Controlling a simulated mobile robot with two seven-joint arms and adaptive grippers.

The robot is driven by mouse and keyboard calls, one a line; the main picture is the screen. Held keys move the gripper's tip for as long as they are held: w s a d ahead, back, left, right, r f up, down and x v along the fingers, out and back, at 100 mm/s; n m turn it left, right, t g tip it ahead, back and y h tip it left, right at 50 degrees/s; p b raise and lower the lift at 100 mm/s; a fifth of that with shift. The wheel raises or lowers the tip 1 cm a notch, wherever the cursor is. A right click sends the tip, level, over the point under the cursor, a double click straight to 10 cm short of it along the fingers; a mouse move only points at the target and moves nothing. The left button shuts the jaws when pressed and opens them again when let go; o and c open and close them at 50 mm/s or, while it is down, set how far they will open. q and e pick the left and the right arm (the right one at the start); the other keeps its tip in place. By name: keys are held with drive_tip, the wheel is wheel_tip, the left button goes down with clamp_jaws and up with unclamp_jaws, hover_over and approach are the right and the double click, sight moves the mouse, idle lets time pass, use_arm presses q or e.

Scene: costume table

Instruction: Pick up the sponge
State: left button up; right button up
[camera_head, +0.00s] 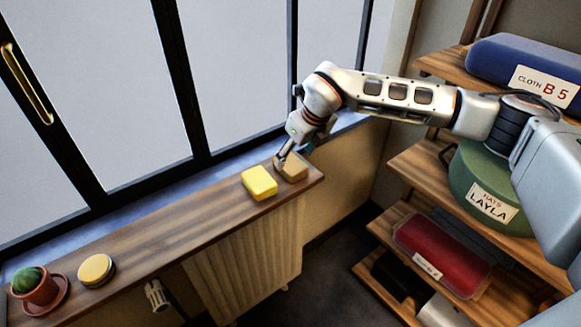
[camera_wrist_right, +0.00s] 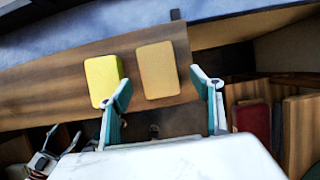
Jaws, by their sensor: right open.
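Two small blocks lie side by side near the right end of the wooden sill: a bright yellow one (camera_head: 259,183) and a tan one (camera_head: 293,168). Both look sponge-like; I cannot tell for sure which is the sponge. In the right wrist view the yellow block (camera_wrist_right: 103,80) is left and the tan block (camera_wrist_right: 157,70) is right of it. My right gripper (camera_head: 284,155) is open and empty, its fingers (camera_wrist_right: 164,92) pointing toward the tan block, which appears between them. In the head view the gripper partly covers the tan block. A gripper-like shape, perhaps my left (camera_wrist_right: 54,150), shows at lower left.
A round yellow-topped thing (camera_head: 97,270) and a potted cactus (camera_head: 36,286) stand at the sill's left end. The window frame (camera_head: 186,90) runs behind. Shelves with a green hat box (camera_head: 487,185) and a red case (camera_head: 440,255) stand right. The sill's middle is clear.

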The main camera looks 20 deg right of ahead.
sight(292, 164)
drive_tip(key=shift+x, duration=2)
drive_tip(key=shift+a+f, duration=0.15)
drive_tip(key=shift+f, duration=0.1)
drive_tip(key=c, duration=0.9)
